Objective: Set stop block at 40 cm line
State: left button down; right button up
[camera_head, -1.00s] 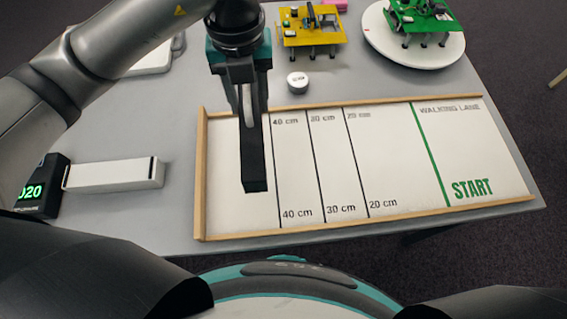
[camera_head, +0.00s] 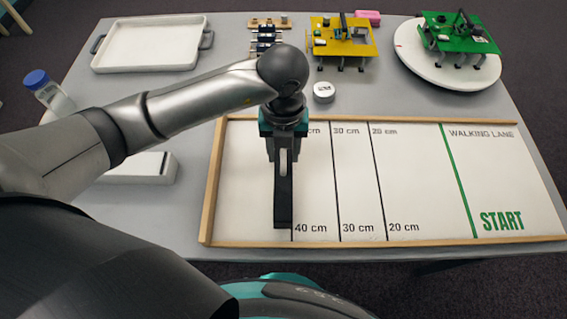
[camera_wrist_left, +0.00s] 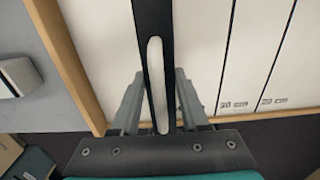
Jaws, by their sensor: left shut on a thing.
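The stop block (camera_head: 283,200) is a long black bar with a pale slot. My left gripper (camera_head: 284,157) is shut on it, and both also show in the wrist view, with the block (camera_wrist_left: 153,30) between the fingers (camera_wrist_left: 155,105). The block lies lengthwise along the 40 cm line (camera_head: 292,236) of the white walking lane (camera_head: 245,190). Its near end is just left of that line, which is mostly hidden by block and gripper. I cannot tell whether the block touches the lane. My right gripper is out of view.
A wooden rim (camera_head: 213,180) borders the lane. A white box (camera_head: 145,170) lies left, partly behind my arm. A bottle (camera_head: 48,92), white tray (camera_head: 150,45), yellow walker (camera_head: 340,35), round white puck (camera_head: 324,92) and green walker (camera_head: 462,35) on a turntable (camera_head: 420,68) stand around. The lane's right side is clear.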

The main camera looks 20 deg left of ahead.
pick_arm(q)
jog(key=shift+f, duration=0.55)
notch_tip(320, 180, down, 3)
jog(key=shift+r+b, duration=0.2)
jog(key=shift+b, duration=0.3)
jog(key=shift+f, duration=0.5)
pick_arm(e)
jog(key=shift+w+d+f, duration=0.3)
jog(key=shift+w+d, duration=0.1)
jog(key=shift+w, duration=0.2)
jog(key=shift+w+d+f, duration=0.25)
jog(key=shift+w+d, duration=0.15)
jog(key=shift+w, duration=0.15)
pick_arm(q)
jog(key=c, duration=0.8)
grip_release()
jog(key=shift+f, duration=0.1)
jog(key=shift+c, duration=0.2)
jog(key=o, duration=0.4)
jog(key=shift+o, duration=0.2)
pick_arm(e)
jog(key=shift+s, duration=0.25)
